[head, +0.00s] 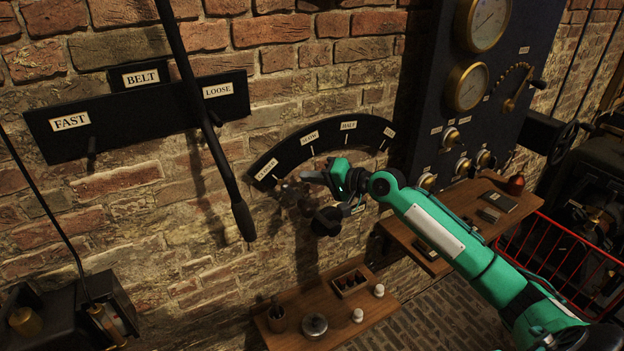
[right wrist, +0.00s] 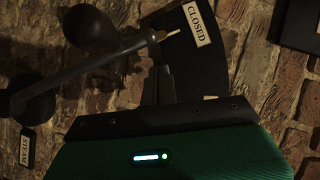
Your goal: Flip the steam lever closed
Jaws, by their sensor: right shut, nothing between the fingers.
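The steam lever's dark curved plate (head: 330,130) is on the brick wall, with labels from CLOSED at its left end through SLOW and HALF. The lever's dark hub (head: 327,221) is below the plate. In the right wrist view the lever's rod (right wrist: 95,62) runs from the hub at left towards the CLOSED label (right wrist: 196,24), its pale tip close to that label. A dark round knob (right wrist: 92,28) shows beside the rod. My right gripper (head: 312,177) is shut and empty, beside the lever near the CLOSED end; it hides part of the lever. I cannot tell whether they touch.
A long black belt lever (head: 205,120) hangs left of the plate, in front of the FAST/LOOSE board (head: 65,143). A dark gauge panel (head: 440,100) is at right. A wooden shelf (head: 400,240) and a lower shelf (head: 335,325) with small items are below.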

